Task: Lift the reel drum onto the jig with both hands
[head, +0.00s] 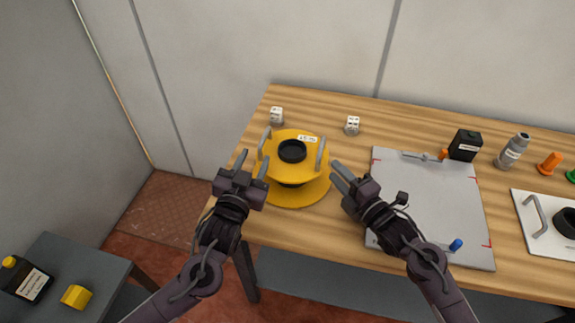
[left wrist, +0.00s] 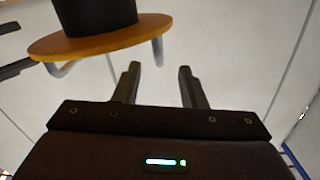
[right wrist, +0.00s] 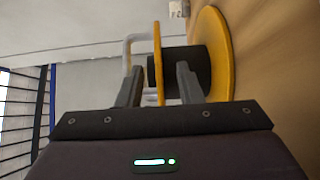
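The reel drum (head: 310,172) stands upright near the table's left end, with two yellow flanges, a dark hub and a grey bar handle on each side. Its flange (left wrist: 100,38) and hub show in the left wrist view, and in the right wrist view its flanges (right wrist: 220,55) lie ahead. My left gripper (head: 253,162) is open and empty, beside the drum's left handle. My right gripper (head: 339,173) is open and empty, to the right of the right handle. I cannot tell for sure which fixture is the jig; a white plate (head: 530,240) with a handle and black cylinder is partly cut off at right.
A grey board (head: 430,180) with red corner marks lies right of the drum, with a screwdriver-like tool and blue-ended item on it.

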